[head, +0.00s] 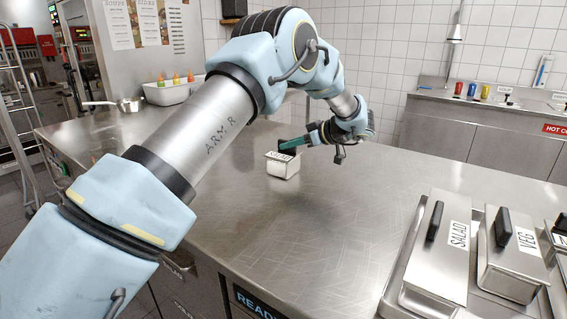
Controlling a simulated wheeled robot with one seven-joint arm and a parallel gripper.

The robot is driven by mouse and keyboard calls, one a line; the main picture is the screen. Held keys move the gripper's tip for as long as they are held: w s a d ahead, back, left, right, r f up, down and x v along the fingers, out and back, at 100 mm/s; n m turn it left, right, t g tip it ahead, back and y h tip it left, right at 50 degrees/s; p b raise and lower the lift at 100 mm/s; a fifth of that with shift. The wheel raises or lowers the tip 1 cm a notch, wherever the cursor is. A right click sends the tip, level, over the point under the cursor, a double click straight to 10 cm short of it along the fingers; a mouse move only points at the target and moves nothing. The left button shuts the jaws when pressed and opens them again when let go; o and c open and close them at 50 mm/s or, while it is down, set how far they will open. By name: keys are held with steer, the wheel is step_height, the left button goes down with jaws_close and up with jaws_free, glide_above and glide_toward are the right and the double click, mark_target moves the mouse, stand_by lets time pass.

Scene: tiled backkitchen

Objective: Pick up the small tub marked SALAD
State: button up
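A small steel tub (282,167) is near the middle of the steel table, with a dark handle on top and a white label whose text is too small to read. My gripper (293,144) reaches in from the right, with a teal finger at the top of this tub, by the handle. I cannot tell whether the fingers are closed on it, or whether the tub rests on the table. A larger lidded tub marked SALAD (439,254) stands at the front right, its black handle on the lid.
A lidded tub marked VEG (511,259) stands beside the larger SALAD tub, on a tray (389,300). A white bin with bottles (172,94) and a pan (128,104) are at the back left. The table's middle right (370,190) is clear.

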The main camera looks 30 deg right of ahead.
jaws_close()
stand_by(0.9)
